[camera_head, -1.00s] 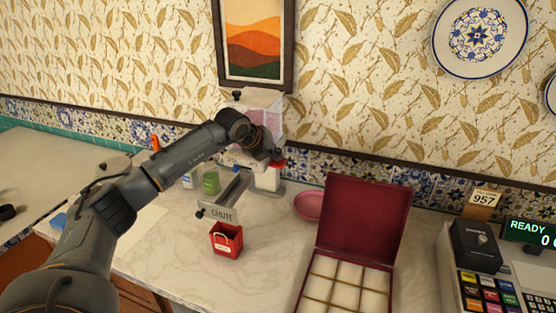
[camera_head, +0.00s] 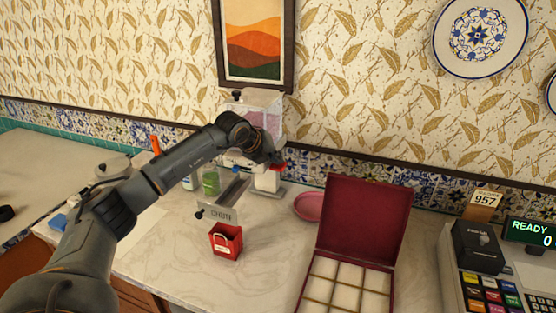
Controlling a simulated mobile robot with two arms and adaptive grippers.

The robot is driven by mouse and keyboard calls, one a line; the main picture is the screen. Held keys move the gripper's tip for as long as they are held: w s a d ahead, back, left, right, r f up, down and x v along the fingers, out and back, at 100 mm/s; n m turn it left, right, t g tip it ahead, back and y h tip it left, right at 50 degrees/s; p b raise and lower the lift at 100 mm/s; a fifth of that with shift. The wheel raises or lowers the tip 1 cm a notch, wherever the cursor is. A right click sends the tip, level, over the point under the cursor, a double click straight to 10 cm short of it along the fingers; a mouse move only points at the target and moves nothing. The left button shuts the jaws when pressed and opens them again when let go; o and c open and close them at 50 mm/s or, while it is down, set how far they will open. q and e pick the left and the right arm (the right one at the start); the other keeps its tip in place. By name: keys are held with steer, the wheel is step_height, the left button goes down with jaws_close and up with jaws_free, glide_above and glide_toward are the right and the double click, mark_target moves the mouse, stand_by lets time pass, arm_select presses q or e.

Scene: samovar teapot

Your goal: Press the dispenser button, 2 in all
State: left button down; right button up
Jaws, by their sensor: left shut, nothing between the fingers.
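The dispenser (camera_head: 262,108) stands against the wall, with a clear bin of pink contents on top and a white body below. A red part, which looks like its button (camera_head: 279,167), shows at its right side. My left gripper (camera_head: 274,160) is shut and empty, its tip at or very close to that red part; I cannot tell whether it touches or presses it. My left forearm hides much of the dispenser. A chute labelled CHUTE (camera_head: 219,212) slopes forward from the dispenser. A small red bag (camera_head: 226,240) stands below the chute's end. My right gripper is not in view.
An open maroon box with a divided tray (camera_head: 362,222) stands right of the bag. A pink dish (camera_head: 308,206) lies behind it. A green jar (camera_head: 210,182) stands left of the chute. A cash register (camera_head: 490,285) fills the right edge.

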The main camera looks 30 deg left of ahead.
mark_target(276, 165)
arm_select(q)
steer(key=shift+f, duration=0.1)
steer(key=shift+w+r+p, duration=0.1)
steer(key=shift+r+p, duration=0.8)
steer(key=shift+r, duration=0.85)
step_height(276, 165, up, 5)
steer(key=p, duration=0.3)
stand_by(1.3)
